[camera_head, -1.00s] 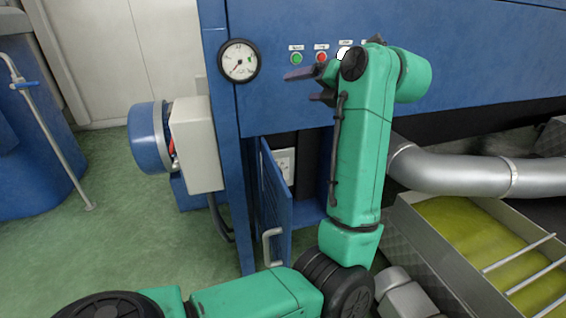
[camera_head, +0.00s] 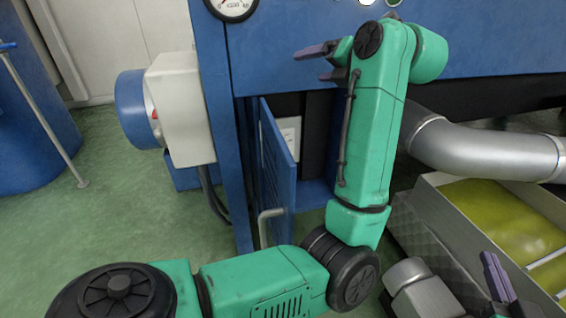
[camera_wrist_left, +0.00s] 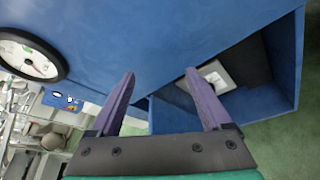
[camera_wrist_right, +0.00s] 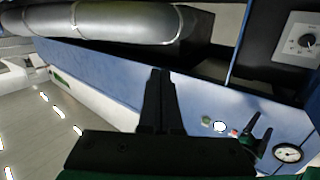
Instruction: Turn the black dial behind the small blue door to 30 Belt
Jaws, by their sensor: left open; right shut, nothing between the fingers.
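The small blue door (camera_head: 275,165) stands swung open in the head view, with a pale handle (camera_head: 268,225) low on its edge. Behind it, a white dial plate (camera_head: 289,135) is partly covered by the door's edge. The right wrist view shows the black dial (camera_wrist_right: 306,40) on its white plate; its setting is too small to read. My left gripper (camera_head: 314,63) is open and empty, in front of the blue panel above the opening; the left wrist view shows its fingers apart (camera_wrist_left: 160,78). My right gripper (camera_head: 496,270) is shut and empty at lower right, away from the dial.
A round gauge (camera_head: 232,5) sits on the panel above. A grey box with a blue motor (camera_head: 180,110) is left of the door. A silver pipe (camera_head: 490,150) and a tray of yellow-green liquid (camera_head: 425,215) are on the right.

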